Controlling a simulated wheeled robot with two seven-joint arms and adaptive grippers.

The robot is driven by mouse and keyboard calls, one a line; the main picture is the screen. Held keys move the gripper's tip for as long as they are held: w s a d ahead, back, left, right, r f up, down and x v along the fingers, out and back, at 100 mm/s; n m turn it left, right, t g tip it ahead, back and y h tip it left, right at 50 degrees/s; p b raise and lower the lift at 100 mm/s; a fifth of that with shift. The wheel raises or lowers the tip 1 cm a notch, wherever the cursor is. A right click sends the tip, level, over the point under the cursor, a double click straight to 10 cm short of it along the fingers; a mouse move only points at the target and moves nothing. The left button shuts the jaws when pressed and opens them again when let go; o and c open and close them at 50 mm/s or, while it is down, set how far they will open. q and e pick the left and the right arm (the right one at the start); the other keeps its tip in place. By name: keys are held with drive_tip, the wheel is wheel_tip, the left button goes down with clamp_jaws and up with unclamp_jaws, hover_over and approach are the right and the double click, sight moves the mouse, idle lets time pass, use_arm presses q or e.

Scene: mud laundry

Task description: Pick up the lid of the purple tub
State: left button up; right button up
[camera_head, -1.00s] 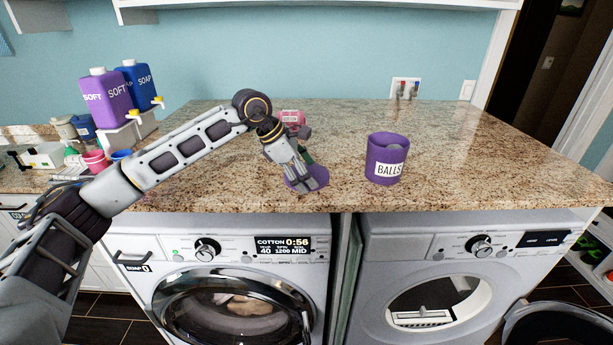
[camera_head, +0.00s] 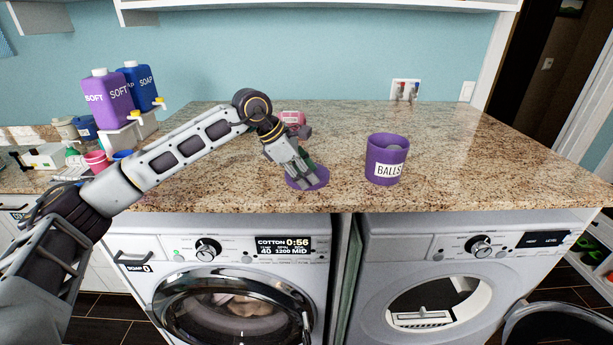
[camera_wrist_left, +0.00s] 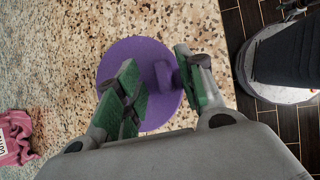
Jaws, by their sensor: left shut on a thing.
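The purple lid (camera_head: 322,178) is a flat disc with a raised knob and lies on the granite counter near its front edge. It also shows in the left wrist view (camera_wrist_left: 135,52). My left gripper (camera_head: 304,180) reaches down over the lid. In the left wrist view its green-padded fingers (camera_wrist_left: 157,72) are on either side of the purple knob, shut on it. The lid looks flat on, or very close to, the counter. My right gripper is out of view.
A pink object (camera_head: 292,117) lies behind the left gripper. Purple and blue bottles (camera_head: 106,100) stand on a white stand at the left. Two front-loading machines are under the counter. The counter right of the tub is clear.

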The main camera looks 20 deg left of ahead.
use_arm(q)
drive_tip(key=shift+a+f, duration=0.1)
drive_tip(key=shift+f, duration=0.25)
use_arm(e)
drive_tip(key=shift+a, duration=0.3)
use_arm(q)
drive_tip(key=shift+r, duration=0.2)
drive_tip(key=shift+w+r, duration=0.1)
drive_tip(key=shift+r, duration=0.15)
drive_tip(key=shift+c, duration=1.2)
wheel_tip(320, 180, up, 8)
drive_tip(key=shift+w+r+b, duration=0.1)
drive_tip(key=shift+b, duration=0.2)
clamp_jaws()
drive_tip(key=shift+r, duration=0.6)
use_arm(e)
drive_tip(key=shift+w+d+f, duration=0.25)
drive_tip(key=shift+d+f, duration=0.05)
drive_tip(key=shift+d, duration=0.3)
use_arm(q)
drive_tip(key=shift+r, duration=0.1)
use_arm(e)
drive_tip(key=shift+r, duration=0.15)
